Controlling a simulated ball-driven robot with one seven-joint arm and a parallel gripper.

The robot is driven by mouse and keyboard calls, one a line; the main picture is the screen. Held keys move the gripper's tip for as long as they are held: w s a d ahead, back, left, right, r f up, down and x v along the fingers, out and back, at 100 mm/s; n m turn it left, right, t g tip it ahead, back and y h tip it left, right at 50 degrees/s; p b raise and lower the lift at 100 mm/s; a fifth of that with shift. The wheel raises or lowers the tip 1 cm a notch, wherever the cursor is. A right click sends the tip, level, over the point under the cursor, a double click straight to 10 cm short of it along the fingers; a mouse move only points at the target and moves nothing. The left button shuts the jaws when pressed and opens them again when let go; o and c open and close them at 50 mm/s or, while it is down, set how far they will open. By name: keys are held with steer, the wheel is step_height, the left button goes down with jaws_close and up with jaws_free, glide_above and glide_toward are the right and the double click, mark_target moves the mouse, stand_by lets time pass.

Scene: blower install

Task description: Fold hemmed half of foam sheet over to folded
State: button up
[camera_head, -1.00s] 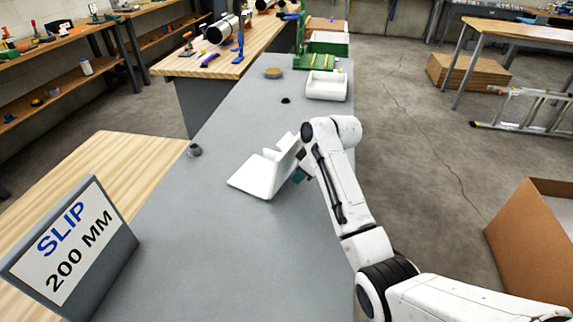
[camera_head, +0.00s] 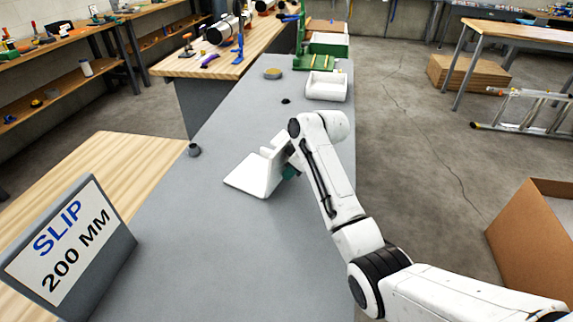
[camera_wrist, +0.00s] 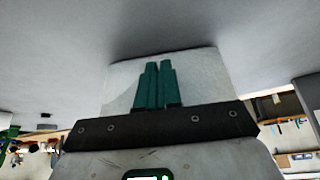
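The white foam sheet (camera_head: 252,177) lies on the grey bench, left of my gripper. One half is flat, and a white raised part (camera_head: 272,150) stands up along its right side; my wrist partly hides this side. My gripper (camera_head: 290,172) is at the right of the raised part, with only a little of its green fingers showing. In the wrist view, the two green fingers (camera_wrist: 157,66) are close together in front of the white foam (camera_wrist: 200,80). No foam is visible clamped between them. The hem cannot be made out.
The grey bench (camera_head: 215,250) is clear in front of the sheet. A sign reading "SLIP 200 MM" (camera_head: 65,240) stands at the near left. A small grey piece (camera_head: 194,150), a white tray (camera_head: 326,87) and a green fixture (camera_head: 318,62) stand farther back.

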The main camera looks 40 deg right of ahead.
mark_target(284, 163)
steer(key=shift+w+a, duration=0.1)
steer(key=shift+w, duration=0.15)
steer(key=shift+w, duration=0.1)
steer(key=shift+w+a+b, duration=0.25)
steer(key=shift+w+b, duration=0.05)
steer(key=shift+w, duration=0.25)
steer(key=shift+w+a+b, duration=0.2)
steer(key=shift+w+b, duration=0.05)
steer(key=shift+w, duration=0.25)
steer(key=shift+w, duration=0.15)
steer(key=shift+w+a+b, duration=0.25)
steer(key=shift+w+b, duration=0.05)
steer(key=shift+w, duration=0.25)
steer(key=shift+w+a+b, duration=0.2)
steer(key=shift+w+b, duration=0.1)
steer(key=shift+w, duration=0.2)
steer(key=shift+w+a+b, duration=0.25)
steer(key=shift+w+b, duration=0.15)
steer(key=shift+w, duration=0.2)
steer(key=shift+w+a+b, duration=0.2)
steer(key=shift+w+b, duration=0.2)
steer(key=shift+w, duration=0.15)
